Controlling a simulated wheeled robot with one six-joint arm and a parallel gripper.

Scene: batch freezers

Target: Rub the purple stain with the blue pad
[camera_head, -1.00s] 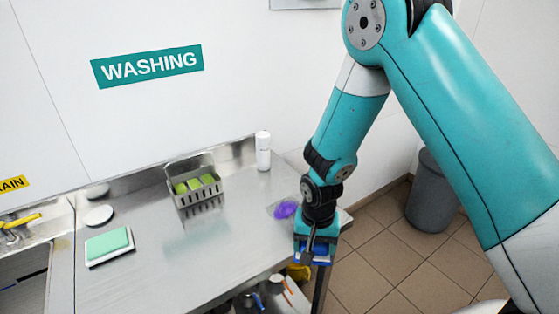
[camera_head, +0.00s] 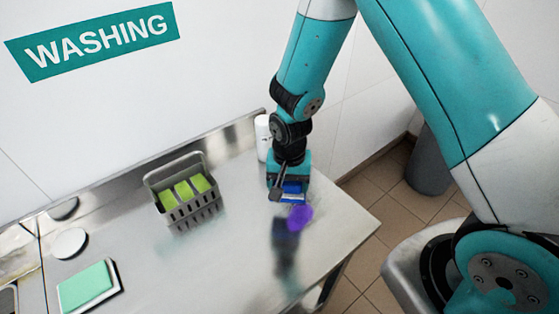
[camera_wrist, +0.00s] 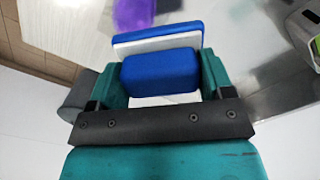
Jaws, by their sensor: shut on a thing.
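The purple stain (camera_head: 299,217) is a small bright blotch on the steel table top, near its right end. It also shows at the top of the wrist view (camera_wrist: 133,13). My gripper (camera_head: 288,194) is just behind the stain in the head view, shut on the blue pad (camera_head: 293,189). In the wrist view the pad (camera_wrist: 158,38) shows a blue layer and a white layer, held between the teal fingers. The pad is close to the stain but does not cover it. I cannot tell whether the pad touches the table.
A metal basket (camera_head: 189,208) with green sponges stands left of my gripper. A white bottle (camera_head: 263,138) stands behind it. A green pad on a white tray (camera_head: 117,277) and a white disc (camera_head: 70,243) lie at the left. The table's right edge is near the stain.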

